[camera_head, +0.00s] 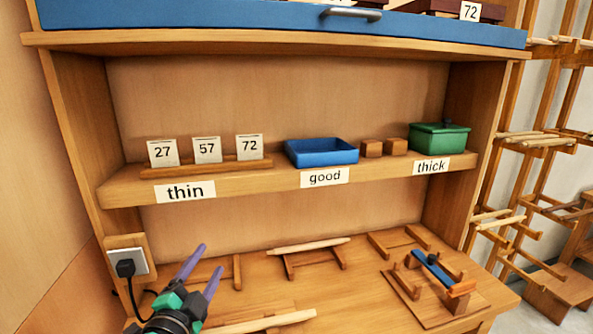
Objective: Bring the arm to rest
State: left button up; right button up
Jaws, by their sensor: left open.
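My left gripper (200,274) is at the lower left of the head view, above the left part of the wooden bench (345,287). Its two purple-grey fingers stand apart, open, with nothing seen between them. A low wooden rack (237,271) is just beyond and beside the fingers. My right gripper is not in the head view.
A shelf above holds number cards (207,150), a blue tray (321,152), two wooden blocks (384,148) and a green lidded box (438,138). A pale stick (308,246) rests on a rack. A wooden fixture with a blue bar (434,269) stands right. A plug (126,267) is left.

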pick_arm(q)
jog(key=s+a+f+n+g+y, duration=0.2)
jog(key=s+a+f+n+g, duration=0.15)
jog(key=f, duration=0.55)
jog(key=s+a+f+n+g+y, duration=0.1)
jog(key=s+a+f+n+g, duration=0.2)
jog(key=s+f+n+g, duration=0.35)
jog(key=s+d+f+n+g+h, duration=0.15)
jog(key=s+f+g, duration=0.35)
jog(key=s+f, duration=0.55)
notch_tip(320, 180, down, 22)
jog(key=s+g, duration=0.1)
jog(key=s, duration=0.2)
jog(key=s+a+f+g, duration=0.1)
jog(key=s+a+f, duration=0.2)
jog(key=s+f, duration=1.2)
jog(key=shift+s+f, duration=0.15)
jog(key=shift+s, duration=0.8)
